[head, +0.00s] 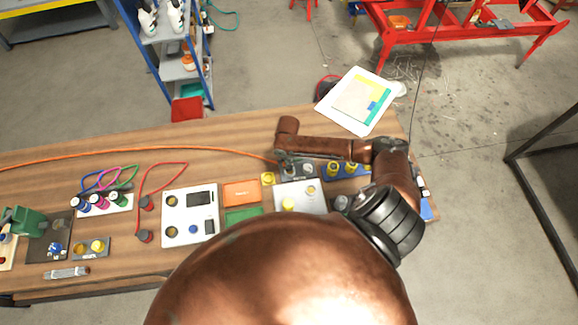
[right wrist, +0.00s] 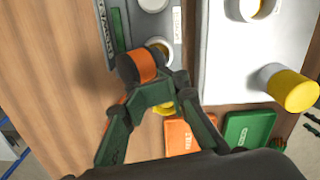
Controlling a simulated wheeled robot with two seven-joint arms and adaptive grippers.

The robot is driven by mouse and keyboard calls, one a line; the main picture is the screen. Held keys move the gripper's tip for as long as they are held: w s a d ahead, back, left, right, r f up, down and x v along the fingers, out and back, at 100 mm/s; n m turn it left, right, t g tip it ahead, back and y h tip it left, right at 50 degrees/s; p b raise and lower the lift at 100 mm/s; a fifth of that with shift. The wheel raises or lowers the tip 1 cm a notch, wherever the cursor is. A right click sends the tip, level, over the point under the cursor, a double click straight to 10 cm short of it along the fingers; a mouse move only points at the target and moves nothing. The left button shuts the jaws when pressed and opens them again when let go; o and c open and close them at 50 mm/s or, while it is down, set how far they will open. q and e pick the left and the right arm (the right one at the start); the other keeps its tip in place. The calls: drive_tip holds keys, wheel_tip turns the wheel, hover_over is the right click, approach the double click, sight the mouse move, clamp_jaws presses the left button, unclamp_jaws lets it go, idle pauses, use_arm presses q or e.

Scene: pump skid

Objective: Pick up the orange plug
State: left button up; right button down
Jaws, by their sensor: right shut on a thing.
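The orange plug (right wrist: 137,67), a short orange cylinder with a dark end, is between the fingertips of my right gripper (right wrist: 148,92) in the right wrist view. The dark green fingers are shut on it. It appears in front of a grey strip (right wrist: 119,28) with round openings, one right beside the plug. I cannot tell whether it touches the strip. In the head view my copper right arm crosses the bench and hides most of this spot, and I cannot make out the plug there. My left gripper is not in view.
A white box (head: 316,208) with yellow parts stands close by; one yellow cap (right wrist: 293,91) sticks out in the wrist view. An orange tray (head: 242,191) and a green tray (head: 240,215) lie beside it. A white panel (head: 174,205) stands further left. Cables cross the wooden bench (head: 60,160).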

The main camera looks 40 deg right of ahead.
drive_tip(key=s+a+r+b, duration=0.2)
drive_tip(key=s+a+r, duration=0.6)
drive_tip(key=s+a, duration=0.1)
drive_tip(key=shift+a+r, duration=0.25)
drive_tip(key=shift+a, duration=0.3)
drive_tip(key=c, duration=0.6)
unclamp_jaws()
drive_tip(key=shift+o, duration=0.2)
drive_tip(key=shift+r, duration=0.1)
